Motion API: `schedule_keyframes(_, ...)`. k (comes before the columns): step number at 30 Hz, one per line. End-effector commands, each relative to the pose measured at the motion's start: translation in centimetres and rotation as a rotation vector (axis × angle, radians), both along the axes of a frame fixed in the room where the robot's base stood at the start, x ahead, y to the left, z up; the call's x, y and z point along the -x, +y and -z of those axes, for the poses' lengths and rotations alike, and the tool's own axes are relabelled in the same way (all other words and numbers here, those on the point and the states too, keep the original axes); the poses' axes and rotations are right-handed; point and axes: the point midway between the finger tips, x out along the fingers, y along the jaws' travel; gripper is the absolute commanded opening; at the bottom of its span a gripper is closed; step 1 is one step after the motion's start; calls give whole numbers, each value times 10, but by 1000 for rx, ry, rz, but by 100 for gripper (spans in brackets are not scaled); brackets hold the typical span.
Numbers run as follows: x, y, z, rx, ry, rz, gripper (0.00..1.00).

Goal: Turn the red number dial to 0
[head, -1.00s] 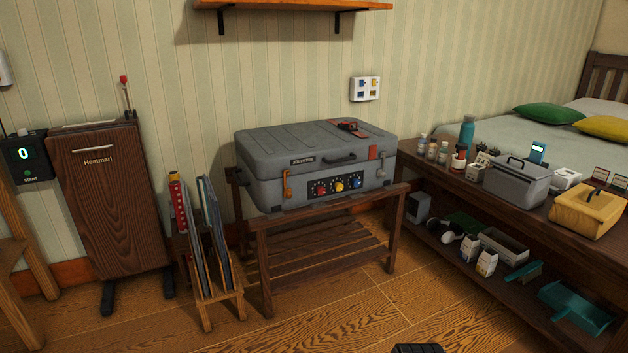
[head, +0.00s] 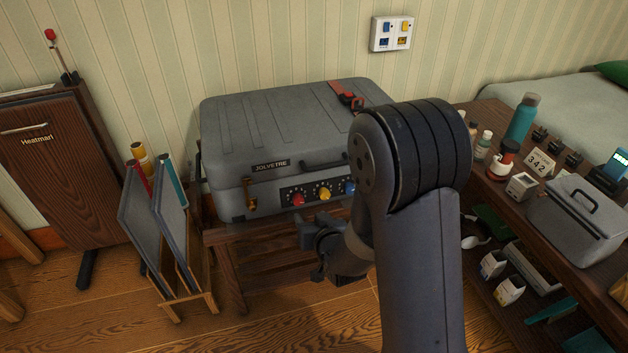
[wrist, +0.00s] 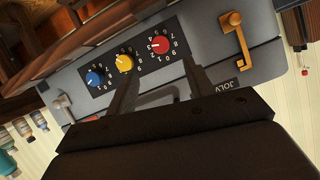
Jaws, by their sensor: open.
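The grey case (head: 280,120) lies shut on a slatted wooden stand. Its front has a black panel with three round number dials. The red dial (head: 298,199) is leftmost, the yellow dial (head: 324,193) is in the middle and the blue dial (head: 349,188) is partly hidden by my arm. In the wrist view, the red dial (wrist: 160,43) has white digits around it; which digit it points to is too small to tell. My gripper (wrist: 162,78) is open and empty, its fingers apart from the dial. In the head view, my gripper (head: 316,236) is in front of and below the panel.
An orange latch (wrist: 237,38) stands out beside the red dial. A handle (head: 325,164) sits above the panel. A wooden rack with folders (head: 160,230) stands left of the stand. A low bench with small goods, including a teal bottle (head: 522,118), is on the right.

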Motion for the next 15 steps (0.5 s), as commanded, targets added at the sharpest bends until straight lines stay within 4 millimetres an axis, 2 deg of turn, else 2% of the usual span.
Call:
schedule_keyframes(5,-13,6,7,-3,-7,-3,50)
schedule_keyframes(15,-66,23,30,-4,-7,-1,50)
